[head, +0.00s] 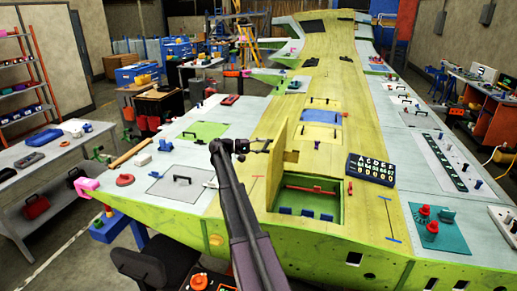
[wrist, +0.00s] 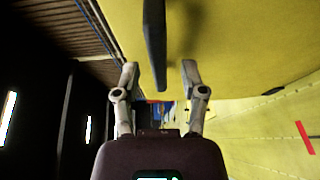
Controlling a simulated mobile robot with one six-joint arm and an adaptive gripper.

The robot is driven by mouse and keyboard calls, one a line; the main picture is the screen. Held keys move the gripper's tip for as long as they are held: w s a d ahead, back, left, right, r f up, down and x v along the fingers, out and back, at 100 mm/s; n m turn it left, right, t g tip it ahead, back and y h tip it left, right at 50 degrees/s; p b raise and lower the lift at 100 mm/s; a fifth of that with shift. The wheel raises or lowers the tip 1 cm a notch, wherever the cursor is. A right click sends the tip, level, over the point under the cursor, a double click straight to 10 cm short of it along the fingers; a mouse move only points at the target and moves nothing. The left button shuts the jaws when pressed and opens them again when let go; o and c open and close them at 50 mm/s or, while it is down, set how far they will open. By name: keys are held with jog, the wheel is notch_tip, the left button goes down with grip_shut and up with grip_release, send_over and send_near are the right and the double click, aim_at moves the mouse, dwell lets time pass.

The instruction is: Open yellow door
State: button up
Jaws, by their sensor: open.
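The yellow door (head: 278,155) stands raised, roughly upright, at the left edge of a green-walled compartment (head: 337,208) in the yellow wing surface. My gripper (head: 263,146) is at the door's left face. In the wrist view a yellow surface, apparently the door (wrist: 230,40), fills the top. A dark bar, likely its handle (wrist: 154,45), reaches down between the two spread fingers of my gripper (wrist: 160,70). Gaps show on both sides of the bar, so the fingers are open and not clamped on it. The door's hinge is not clear.
A red bar (head: 310,188) and several blue blocks (head: 305,212) are in the compartment. A dark panel with white lettering (head: 370,170) lies right of it. A red fitting (head: 432,228) stands at right.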

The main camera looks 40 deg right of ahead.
jog(key=v, duration=0.7)
jog(key=shift+w+a, duration=0.2)
jog(key=shift+a, duration=0.05)
jog(key=shift+f, duration=0.15)
dwell(0.6)
jog(key=s+a+f+n+t+y+b, duration=0.2)
jog(key=s+a+f+t+y+b, duration=0.25)
jog(key=a+f, duration=0.65)
jog(key=s+a+f+n+t+y+b, duration=0.25)
jog(key=s+a+f+b, duration=0.25)
jog(key=s+a+f, duration=0.45)
jog(key=s+a+f+n+t+y+b, duration=0.1)
jog(key=s+a+f+y+b, duration=0.2)
jog(key=a, duration=0.8)
jog(key=s+a+f+n+t+y+b, duration=0.1)
jog(key=s+a+f+y+b, duration=0.2)
jog(key=s+a+f+y, duration=0.2)
jog(key=s+a+f, duration=0.3)
jog(key=a+f, duration=0.2)
jog(key=a, duration=0.2)
jog(key=shift+s, duration=0.25)
jog(key=shift+f, duration=0.15)
